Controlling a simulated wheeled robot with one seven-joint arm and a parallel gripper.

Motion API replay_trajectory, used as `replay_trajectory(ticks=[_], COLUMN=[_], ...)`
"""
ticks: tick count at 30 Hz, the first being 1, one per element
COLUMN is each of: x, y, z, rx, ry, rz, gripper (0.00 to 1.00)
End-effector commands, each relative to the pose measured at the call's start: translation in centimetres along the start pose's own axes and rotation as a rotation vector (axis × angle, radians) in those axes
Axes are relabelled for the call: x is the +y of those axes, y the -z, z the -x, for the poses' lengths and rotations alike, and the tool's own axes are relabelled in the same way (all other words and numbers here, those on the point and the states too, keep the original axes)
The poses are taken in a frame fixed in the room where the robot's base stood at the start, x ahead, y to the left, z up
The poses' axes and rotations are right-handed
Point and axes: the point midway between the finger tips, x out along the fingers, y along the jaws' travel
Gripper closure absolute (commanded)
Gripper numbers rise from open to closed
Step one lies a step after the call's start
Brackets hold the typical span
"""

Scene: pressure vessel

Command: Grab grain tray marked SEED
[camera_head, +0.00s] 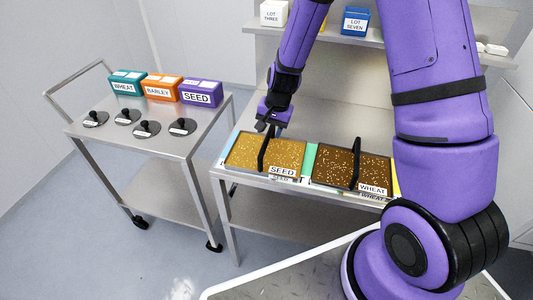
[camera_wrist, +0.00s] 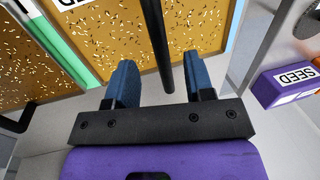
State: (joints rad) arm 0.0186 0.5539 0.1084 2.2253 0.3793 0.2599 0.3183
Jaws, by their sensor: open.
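The grain tray marked SEED (camera_head: 285,155) holds golden-brown grain and sits at the left of the bench, with a black bar handle across its middle. In the wrist view the SEED tray (camera_wrist: 205,25) fills the top, its label partly cut off. My gripper (camera_head: 268,127) is at the tray's back edge near the handle. In the wrist view my gripper's blue fingers (camera_wrist: 160,82) are apart, with the black handle (camera_wrist: 157,45) running down between them, touching neither. The fingers look empty.
A darker tray marked WHEAT (camera_head: 335,168) stands right of the SEED tray. A cart (camera_head: 150,150) at left carries boxes marked WHEAT, BARLEY and SEED (camera_head: 200,93), plus several black-knobbed discs. A shelf (camera_head: 400,45) with LOT boxes is above the bench.

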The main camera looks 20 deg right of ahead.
Motion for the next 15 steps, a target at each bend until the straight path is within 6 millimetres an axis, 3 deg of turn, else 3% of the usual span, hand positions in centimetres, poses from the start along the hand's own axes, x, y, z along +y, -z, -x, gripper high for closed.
replay_trajectory(ticks=[10, 15], x=[0.0, 0.0], y=[0.1, 0.2], z=[-2.4, -4.6], rx=[0.000, -0.001], ry=[0.000, 0.000], rz=[0.000, -0.001], gripper=[0.52, 0.52])
